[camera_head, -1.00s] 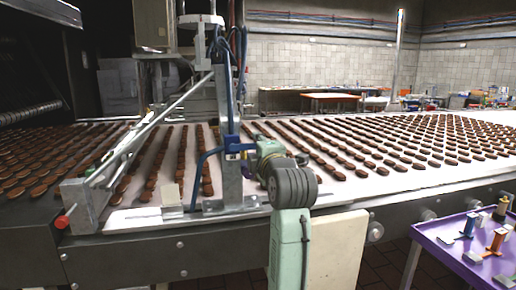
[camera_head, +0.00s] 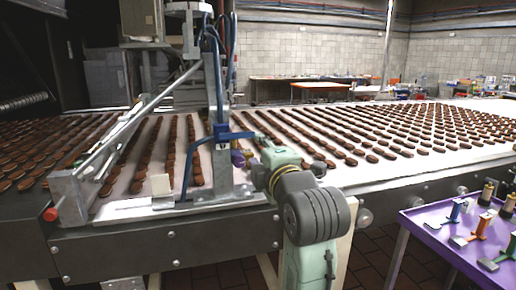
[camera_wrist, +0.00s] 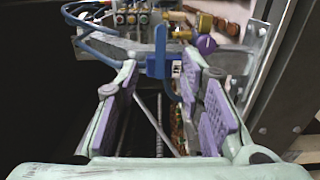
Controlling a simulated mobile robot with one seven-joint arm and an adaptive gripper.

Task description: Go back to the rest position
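My gripper (camera_wrist: 158,92) is open in the wrist view, with purple pads on both fingers and no object seen held between them. A blue bracket (camera_wrist: 160,62) and a purple knob (camera_wrist: 206,44) on a brass fitting show beyond the fingertips. Whether a finger touches them I cannot tell. In the head view my green and grey arm reaches toward the metal fixture (camera_head: 222,170) at the front edge of the conveyor (camera_head: 365,178).
Rows of brown biscuits (camera_head: 395,140) cover the conveyor. A purple table (camera_head: 432,214) with colored tools and spools stands at the right. A diagonal metal bar (camera_head: 150,115) belongs to the fixture. Dark floor shows between the conveyor and the purple table.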

